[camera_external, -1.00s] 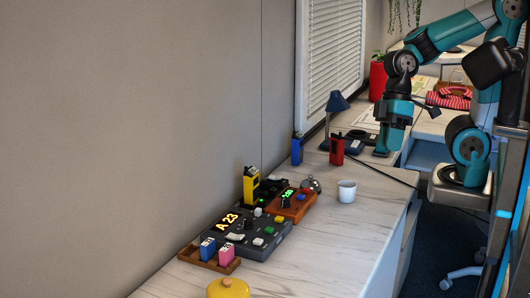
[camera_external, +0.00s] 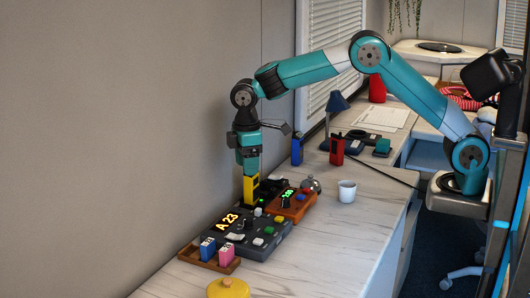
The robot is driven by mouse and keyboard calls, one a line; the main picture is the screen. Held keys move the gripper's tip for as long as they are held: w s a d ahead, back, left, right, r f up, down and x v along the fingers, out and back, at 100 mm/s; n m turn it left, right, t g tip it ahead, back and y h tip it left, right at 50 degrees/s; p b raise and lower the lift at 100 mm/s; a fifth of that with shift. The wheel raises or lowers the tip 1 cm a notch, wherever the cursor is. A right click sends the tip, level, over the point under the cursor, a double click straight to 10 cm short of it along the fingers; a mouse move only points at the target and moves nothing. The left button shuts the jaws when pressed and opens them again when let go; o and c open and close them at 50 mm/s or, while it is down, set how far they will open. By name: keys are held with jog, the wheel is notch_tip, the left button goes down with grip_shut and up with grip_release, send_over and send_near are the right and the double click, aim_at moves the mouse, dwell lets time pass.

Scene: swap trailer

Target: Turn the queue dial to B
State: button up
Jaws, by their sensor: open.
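My gripper (camera_external: 250,172) is open, pointing down at the top of the yellow handheld radio (camera_external: 250,190), behind the console. It hides the radio's upper end; I cannot tell whether they touch.
An orange box (camera_external: 292,207) with a green readout, a bell (camera_external: 311,185) and a white cup (camera_external: 346,191) stand to the right. A wooden tray (camera_external: 209,260) with blue and pink blocks and a yellow lidded pot (camera_external: 229,288) are in front. The front right counter is clear.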

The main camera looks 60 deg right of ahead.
aim_at(248, 220)
notch_tip(248, 220, down, 16)
jog(key=shift+f+p, duration=0.25)
jog(key=shift+p, duration=0.4)
jog(key=c, duration=0.9)
jog(key=shift+m, duration=0.4)
jog(key=m, duration=0.3)
jog(key=shift+m+b, duration=0.3)
jog(key=shift+m, duration=2.2)
jog(key=shift+r, duration=0.1)
